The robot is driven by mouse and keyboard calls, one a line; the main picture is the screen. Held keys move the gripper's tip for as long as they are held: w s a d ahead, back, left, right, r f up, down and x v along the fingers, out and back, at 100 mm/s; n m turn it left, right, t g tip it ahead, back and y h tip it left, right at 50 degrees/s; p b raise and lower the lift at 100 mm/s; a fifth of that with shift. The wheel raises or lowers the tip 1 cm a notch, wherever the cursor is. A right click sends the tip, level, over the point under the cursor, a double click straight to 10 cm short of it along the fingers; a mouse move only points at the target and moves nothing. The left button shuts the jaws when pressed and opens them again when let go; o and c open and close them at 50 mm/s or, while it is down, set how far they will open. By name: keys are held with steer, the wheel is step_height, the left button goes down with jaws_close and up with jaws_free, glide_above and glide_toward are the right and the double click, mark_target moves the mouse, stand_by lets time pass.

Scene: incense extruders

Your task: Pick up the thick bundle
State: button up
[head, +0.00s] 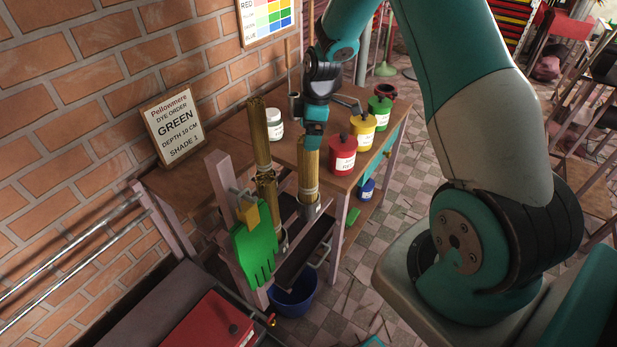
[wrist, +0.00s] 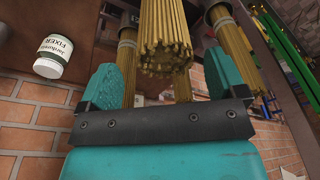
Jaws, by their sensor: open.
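Several upright bundles of yellow-brown sticks stand in a rack. In the head view one is tall at the left (head: 260,135), one is lower in the middle (head: 268,190), and one at the right (head: 308,170) stands in a metal cup (head: 310,207). I cannot tell for sure which is the thick one. My gripper (head: 314,135) is at the top of the right bundle. In the wrist view my gripper (wrist: 163,82) is open, with a bundle (wrist: 165,40) showing its stick ends between and beyond the fingers. Contact cannot be told. Other bundles (wrist: 225,40) show behind.
A wooden table (head: 230,125) carries a white jar (head: 274,124) and red (head: 342,155), yellow (head: 362,134) and green (head: 380,110) pots. A green glove (head: 255,250) hangs on the rack's front. A blue bucket (head: 293,295) stands below. A sign (head: 174,125) leans against the brick wall.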

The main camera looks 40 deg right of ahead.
steer(key=shift+a+f+p, duration=0.25)
steer(key=shift+f+p, duration=0.3)
steer(key=shift+f, duration=0.8)
steer(key=shift+a+f+p, duration=0.2)
steer(key=shift+f+p, duration=0.35)
steer(key=shift+f, duration=0.8)
steer(key=c, duration=1.6)
steer(key=shift+o, duration=0.2)
steer(key=shift+r, duration=0.1)
step_height(320, 180, up, 31)
steer(key=p, duration=0.5)
